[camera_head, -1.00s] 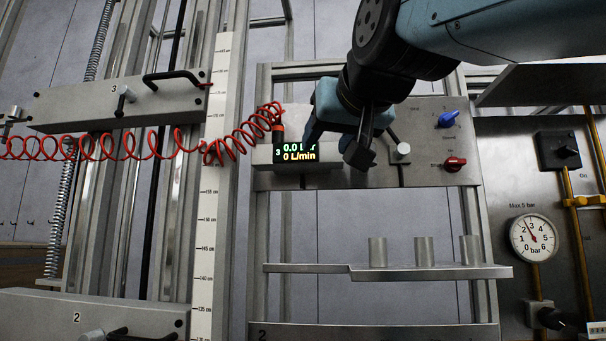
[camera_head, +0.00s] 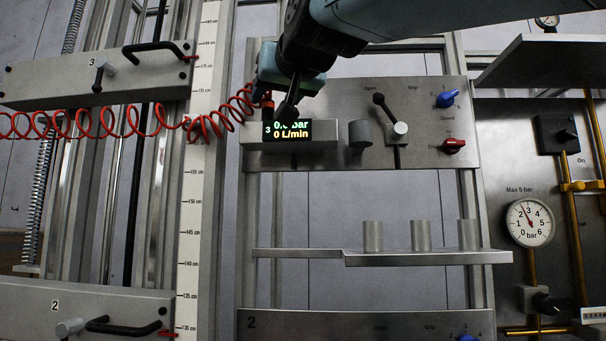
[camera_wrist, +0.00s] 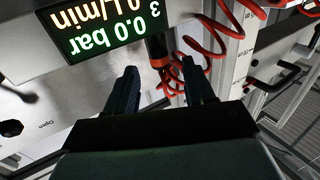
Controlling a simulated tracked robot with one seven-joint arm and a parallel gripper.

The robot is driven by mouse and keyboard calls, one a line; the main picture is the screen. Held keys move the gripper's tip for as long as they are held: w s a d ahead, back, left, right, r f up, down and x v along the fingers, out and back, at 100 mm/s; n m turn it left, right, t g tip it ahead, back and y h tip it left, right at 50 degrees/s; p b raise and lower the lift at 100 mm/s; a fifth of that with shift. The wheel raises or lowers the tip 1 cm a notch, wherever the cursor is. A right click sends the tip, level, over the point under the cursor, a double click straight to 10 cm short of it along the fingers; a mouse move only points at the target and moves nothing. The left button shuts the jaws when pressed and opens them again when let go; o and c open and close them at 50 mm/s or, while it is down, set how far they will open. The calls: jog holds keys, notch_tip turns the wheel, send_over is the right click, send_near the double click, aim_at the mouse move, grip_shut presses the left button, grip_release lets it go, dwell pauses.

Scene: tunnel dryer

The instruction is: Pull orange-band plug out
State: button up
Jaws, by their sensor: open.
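The plug (camera_head: 267,106) is a small dark upright cylinder with an orange-red band, at the left end of the display block (camera_head: 322,133) on panel 3. A red coiled hose (camera_head: 216,122) runs left from it. My gripper (camera_head: 289,108) is just right of the plug in the head view and partly covers the display's top edge. In the wrist view, the plug (camera_wrist: 158,52) shows between the two spread fingers of my gripper (camera_wrist: 160,72). The fingers are open and hold nothing. I cannot tell how far the plug lies beyond the fingertips.
The display (camera_head: 287,131) reads 0.0 bar and 0 L/min. Right of it are a grey knob (camera_head: 360,134), a black lever (camera_head: 388,112), and blue (camera_head: 446,98) and red (camera_head: 454,145) knobs. A shelf (camera_head: 430,257) with three metal cylinders is below. A vertical scale (camera_head: 196,190) stands left.

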aim_at(270, 101)
jog(key=shift+x, duration=2.2)
jog(key=shift+c, duration=0.3)
grip_shut()
